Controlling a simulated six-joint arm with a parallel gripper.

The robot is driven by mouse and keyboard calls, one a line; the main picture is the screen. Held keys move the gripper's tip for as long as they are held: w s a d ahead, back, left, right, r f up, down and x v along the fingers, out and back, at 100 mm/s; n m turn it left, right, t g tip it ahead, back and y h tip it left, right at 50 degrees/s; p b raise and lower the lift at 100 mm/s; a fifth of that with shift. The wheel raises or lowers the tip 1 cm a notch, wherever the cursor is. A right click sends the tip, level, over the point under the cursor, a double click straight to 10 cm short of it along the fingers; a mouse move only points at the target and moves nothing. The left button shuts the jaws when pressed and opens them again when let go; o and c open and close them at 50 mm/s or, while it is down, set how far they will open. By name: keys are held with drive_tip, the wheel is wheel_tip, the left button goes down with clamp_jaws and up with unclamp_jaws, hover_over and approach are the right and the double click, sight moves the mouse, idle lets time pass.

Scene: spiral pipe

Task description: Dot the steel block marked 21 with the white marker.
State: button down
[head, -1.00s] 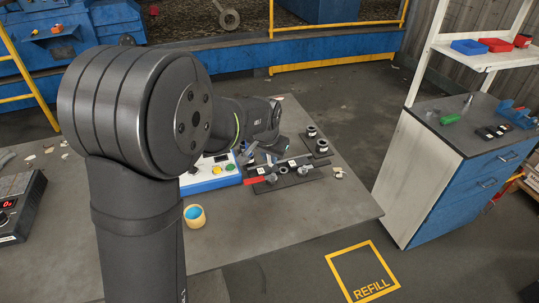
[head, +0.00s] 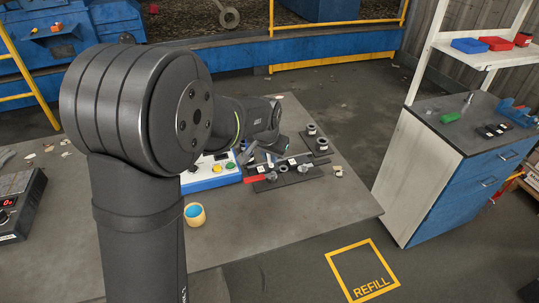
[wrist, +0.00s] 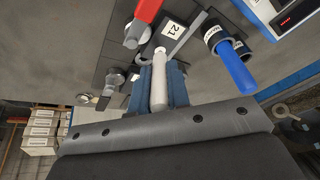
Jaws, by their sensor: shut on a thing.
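My gripper (wrist: 158,92) is shut on a white marker (wrist: 159,78) in the wrist view, with blue fingers on both sides of it. The marker's tip points up the picture, close below the white label reading 21. That label sits on the steel block marked 21 (wrist: 174,29), which lies among dark plates. I cannot tell whether the tip touches the block. In the head view my wrist hangs over the far part of the bench, and the fingertips and marker are too small to make out clearly.
A red-handled part (wrist: 146,13) lies just left of the label. A blue marker (wrist: 236,70) stands in a dark holder to the right. A white and blue box with buttons (head: 212,172) and a yellow cup (head: 195,214) stand on the bench (head: 280,215). The bench front is clear.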

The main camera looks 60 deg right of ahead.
drive_tip(key=shift+f, duration=0.1)
drive_tip(key=shift+r, duration=3.6)
